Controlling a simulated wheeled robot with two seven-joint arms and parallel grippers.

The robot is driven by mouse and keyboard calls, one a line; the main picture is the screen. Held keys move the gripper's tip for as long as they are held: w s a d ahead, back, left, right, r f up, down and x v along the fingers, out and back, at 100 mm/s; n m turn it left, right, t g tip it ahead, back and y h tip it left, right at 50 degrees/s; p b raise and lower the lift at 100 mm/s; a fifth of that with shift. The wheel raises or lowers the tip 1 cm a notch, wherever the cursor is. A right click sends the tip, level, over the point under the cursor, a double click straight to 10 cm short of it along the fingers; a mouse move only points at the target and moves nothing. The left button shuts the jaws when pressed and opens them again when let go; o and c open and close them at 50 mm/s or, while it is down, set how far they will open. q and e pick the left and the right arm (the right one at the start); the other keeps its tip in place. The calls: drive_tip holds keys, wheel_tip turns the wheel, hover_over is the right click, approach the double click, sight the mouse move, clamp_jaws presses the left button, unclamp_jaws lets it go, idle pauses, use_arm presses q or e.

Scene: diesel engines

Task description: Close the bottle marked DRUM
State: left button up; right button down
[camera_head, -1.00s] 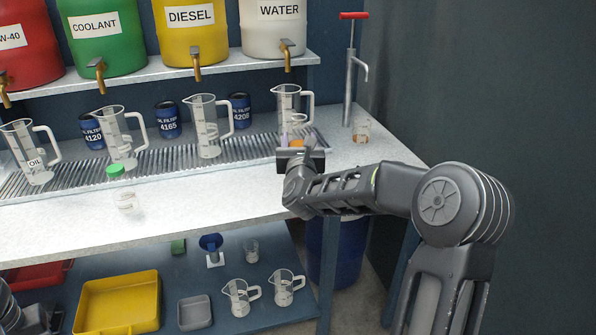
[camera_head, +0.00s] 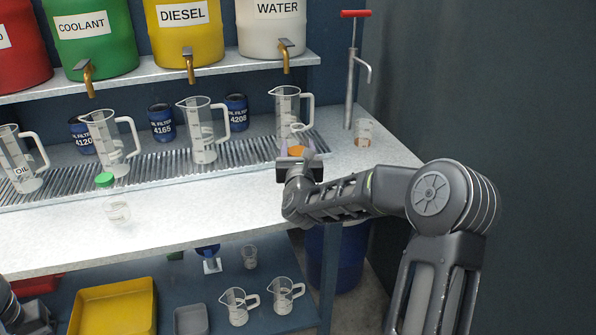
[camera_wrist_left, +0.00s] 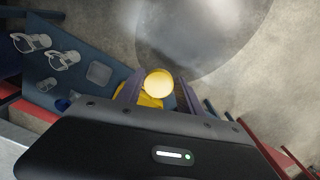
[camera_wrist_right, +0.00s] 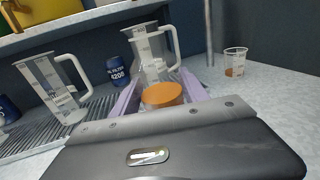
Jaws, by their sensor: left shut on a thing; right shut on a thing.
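No DRUM marking can be read in any view. My right gripper (camera_head: 298,153) is shut on an orange round-topped thing (camera_wrist_right: 162,95), above the counter's right part, in front of a clear jug. The orange top also shows in the head view (camera_head: 296,151). The lower part of this thing is hidden by the gripper. My left gripper (camera_wrist_left: 157,88) is shut on a pale yellow round thing (camera_wrist_left: 158,84), seen end-on. The left gripper is outside the head view. A clear bottle (camera_head: 118,211) with a green cap (camera_head: 104,180) stands on the counter at the left.
Clear jugs (camera_head: 203,135) stand along a metal grate (camera_head: 165,168), with blue oil filters (camera_head: 162,123) behind. A small clear cup (camera_head: 363,131) and a red-handled pump (camera_head: 350,75) stand at the right. Labelled drums (camera_head: 185,45) with taps sit above.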

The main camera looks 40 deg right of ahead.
drive_tip(key=shift+f, duration=1.15)
drive_tip(key=shift+f, duration=1.85)
drive_tip(key=shift+f, duration=0.2)
drive_tip(key=c, duration=0.6)
unclamp_jaws()
drive_tip(key=shift+r, duration=0.2)
drive_tip(key=b+v, duration=0.1)
drive_tip(key=v, duration=1.1)
